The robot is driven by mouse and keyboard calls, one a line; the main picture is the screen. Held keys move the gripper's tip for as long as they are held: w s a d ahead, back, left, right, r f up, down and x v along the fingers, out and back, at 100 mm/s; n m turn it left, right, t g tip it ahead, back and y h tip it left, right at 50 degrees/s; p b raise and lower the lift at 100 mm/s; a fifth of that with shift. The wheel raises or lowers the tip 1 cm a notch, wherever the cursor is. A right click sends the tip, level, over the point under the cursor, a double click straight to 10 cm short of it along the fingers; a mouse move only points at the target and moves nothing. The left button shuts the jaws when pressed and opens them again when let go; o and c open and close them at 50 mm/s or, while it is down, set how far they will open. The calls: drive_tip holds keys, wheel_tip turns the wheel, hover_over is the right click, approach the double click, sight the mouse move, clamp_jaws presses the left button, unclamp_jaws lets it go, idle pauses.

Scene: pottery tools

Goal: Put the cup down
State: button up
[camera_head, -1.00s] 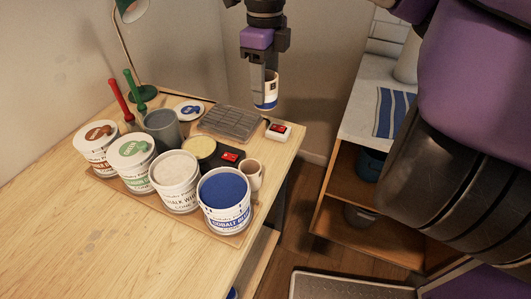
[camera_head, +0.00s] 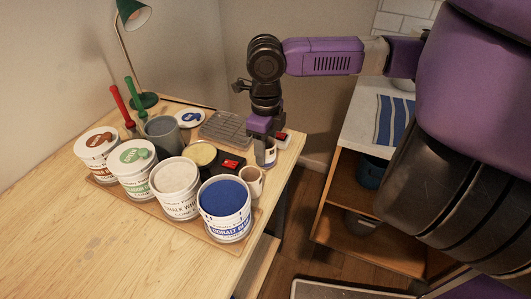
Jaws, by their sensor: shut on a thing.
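My gripper (camera_head: 266,148) points down over the right edge of the wooden table and is shut on a small white and blue cup (camera_head: 271,156). The cup is upright, and the gripper's fingers hide part of it. It is low, at about the height of the table top, close behind a plain beige cup (camera_head: 249,181). I cannot tell whether its base touches the table.
The wooden table (camera_head: 60,222) holds several glaze tubs, among them an open blue one (camera_head: 224,206), on a board. A red and white box (camera_head: 282,138) stands just behind the gripper. A grey tray (camera_head: 226,130) lies to its left. The table's front left is clear.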

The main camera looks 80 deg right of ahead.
drive_tip(key=shift+f, duration=1.1)
drive_tip(key=shift+f, duration=0.15)
drive_tip(key=o, duration=1.4)
wheel_tip(320, 180, up, 12)
drive_tip(key=shift+r, duration=0.2)
drive_tip(key=shift+s, duration=0.1)
